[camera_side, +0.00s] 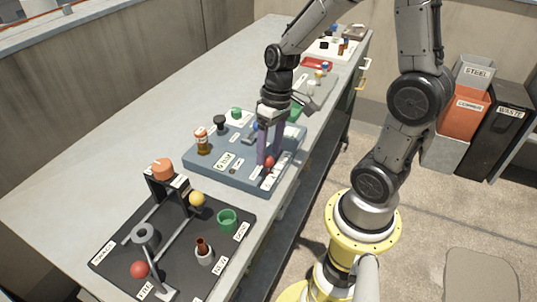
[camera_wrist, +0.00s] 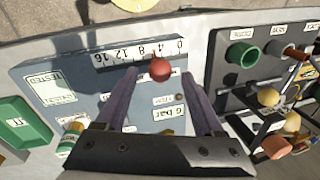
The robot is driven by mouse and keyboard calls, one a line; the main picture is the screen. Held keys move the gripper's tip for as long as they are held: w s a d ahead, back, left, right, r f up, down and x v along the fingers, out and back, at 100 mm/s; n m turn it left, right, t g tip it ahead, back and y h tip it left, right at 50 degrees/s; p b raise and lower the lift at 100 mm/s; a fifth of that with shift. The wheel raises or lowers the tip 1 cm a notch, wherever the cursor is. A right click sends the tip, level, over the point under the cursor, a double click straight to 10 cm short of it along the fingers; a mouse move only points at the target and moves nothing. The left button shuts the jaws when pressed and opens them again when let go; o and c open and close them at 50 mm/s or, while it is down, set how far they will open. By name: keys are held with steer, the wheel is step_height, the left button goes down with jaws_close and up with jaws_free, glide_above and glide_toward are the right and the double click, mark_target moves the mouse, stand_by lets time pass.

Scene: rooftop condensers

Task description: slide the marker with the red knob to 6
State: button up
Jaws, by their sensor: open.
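The red knob (camera_wrist: 160,70) is a round ball on the marker, at the scale edge of the blue-grey panel (camera_wrist: 88,85). The white scale strip (camera_wrist: 138,53) reads 0, 4, 8, 12, 16 from right to left in the wrist view. The knob appears near the 4, but its exact reading is unclear. My gripper (camera_wrist: 159,77) is open, with one purple finger on each side of the knob and visible gaps. In the side view, my gripper (camera_side: 268,158) points down at the red knob (camera_side: 269,162), and its fingers partly hide the strip.
A dark board (camera_side: 115,252) with a rail, an orange knob (camera_side: 163,169), a yellow ball and a green cup (camera_side: 227,220) stands in front. Bare bench lies to the left.

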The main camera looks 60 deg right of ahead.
steer(key=shift+a+f, duration=0.2)
steer(key=shift+f, duration=0.75)
jaws_close()
stand_by(0.8)
